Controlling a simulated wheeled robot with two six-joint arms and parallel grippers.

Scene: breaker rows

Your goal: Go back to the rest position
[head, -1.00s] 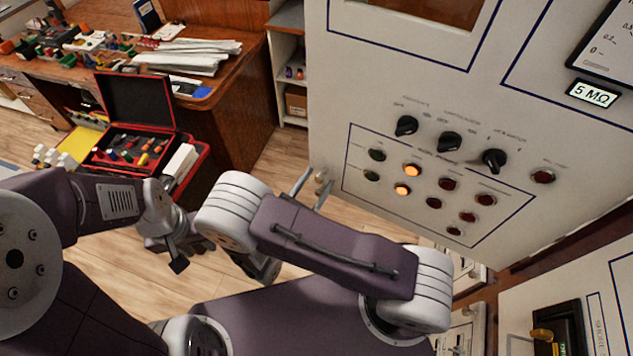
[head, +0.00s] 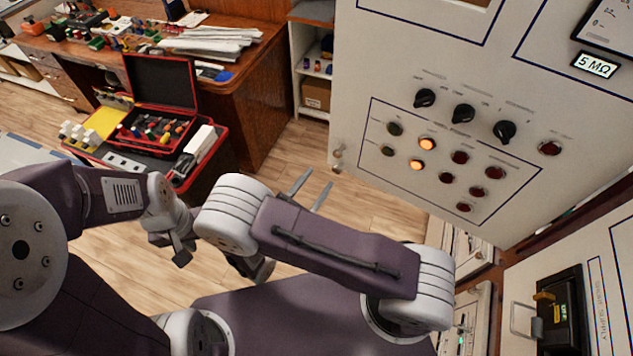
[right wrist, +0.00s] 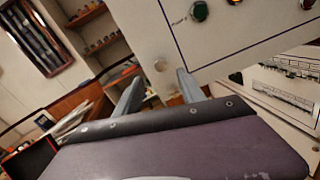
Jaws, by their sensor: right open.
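My right gripper (head: 319,178) is open and empty in front of the lower left corner of the white panel (head: 350,120), apart from it. In the right wrist view its two fingers (right wrist: 160,77) are spread, with nothing between them. My left gripper (head: 180,252) is folded low at the left, over the floor. Part of it is hidden behind my arms, and its jaw opening does not show clearly.
The panel carries black knobs (head: 463,114) and several lamps, two lit orange (head: 427,144). An open red toolbox (head: 160,125) stands at the left, before a cluttered wooden desk (head: 245,75). A grey-handled unit (head: 560,315) is at lower right. Wooden floor (head: 375,205) is free between.

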